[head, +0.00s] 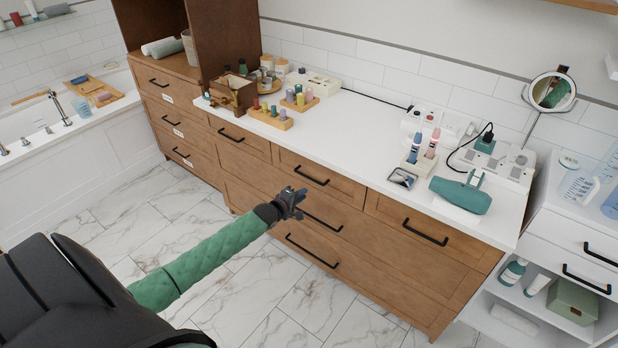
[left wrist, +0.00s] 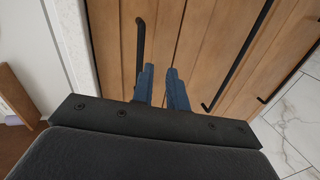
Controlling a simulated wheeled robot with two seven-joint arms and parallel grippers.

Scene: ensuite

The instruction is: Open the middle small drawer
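The middle small drawer (head: 328,186) is in the top row of the wooden vanity and looks shut. Its black bar handle (head: 311,176) shows in the head view. My left gripper (head: 297,197) is in front of the vanity, appearing just below that handle. In the left wrist view the two blue fingers (left wrist: 161,72) are apart with nothing between them. A black handle (left wrist: 139,45), seemingly the same one, lies just beyond the fingertip on the left; I see no grip on it. My right gripper is not in view.
Wide lower drawers have black handles (head: 312,251). The right small drawer (head: 410,228) is shut. The white countertop (head: 350,135) carries bottles, a green hair dryer (head: 460,194) and a charging station. The marble floor (head: 245,290) in front is clear.

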